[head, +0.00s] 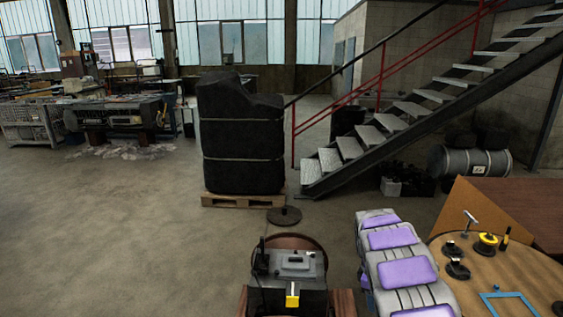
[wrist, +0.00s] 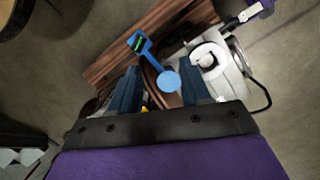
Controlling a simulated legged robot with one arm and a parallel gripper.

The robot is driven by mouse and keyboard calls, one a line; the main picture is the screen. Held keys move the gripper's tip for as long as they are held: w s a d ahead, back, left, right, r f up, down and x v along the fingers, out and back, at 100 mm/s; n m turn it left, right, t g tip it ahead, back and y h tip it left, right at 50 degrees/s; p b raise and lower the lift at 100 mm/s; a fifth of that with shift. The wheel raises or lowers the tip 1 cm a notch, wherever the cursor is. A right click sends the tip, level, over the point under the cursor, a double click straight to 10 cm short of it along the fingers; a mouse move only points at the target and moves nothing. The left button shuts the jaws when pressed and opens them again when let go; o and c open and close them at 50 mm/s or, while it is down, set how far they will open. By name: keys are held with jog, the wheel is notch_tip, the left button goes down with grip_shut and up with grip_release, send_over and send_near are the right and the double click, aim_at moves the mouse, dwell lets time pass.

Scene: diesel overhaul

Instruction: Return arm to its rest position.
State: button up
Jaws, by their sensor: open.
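My gripper (wrist: 160,84) shows in the wrist view with its two dark blue fingers apart and nothing clearly held between them. A blue tool with a green display (wrist: 138,45) and a round blue end shows between and beyond the fingers. It appears to lie below them, over a wooden surface; the exact gap is hard to tell.
A grey machine (head: 296,262) stands low at front centre. A round wooden table (head: 470,272) with small tools is at right, beside a grey form with purple panels (head: 390,238). A black wrapped load (head: 240,135) and metal stairs (head: 400,120) stand behind. The left floor is clear.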

jog(key=s+a+r+m+b, duration=0.1)
jog(key=s+a+r+m, duration=0.15)
jog(key=s+r, duration=0.5)
jog(key=s+a+r+m, duration=0.2)
jog(key=s+r+m, duration=0.25)
jog(key=s, duration=0.65)
jog(key=s+a+m+y+b, duration=0.1)
jog(key=s+a, duration=0.3)
jog(key=s, duration=0.9)
jog(key=s+a+m+y, duration=0.1)
jog(key=s+a+m, duration=0.2)
jog(key=s, duration=1)
jog(key=shift+s+a+m+g+b, duration=0.2)
jog(key=shift+a+m+g+b, duration=0.15)
jog(key=shift+a, duration=0.9)
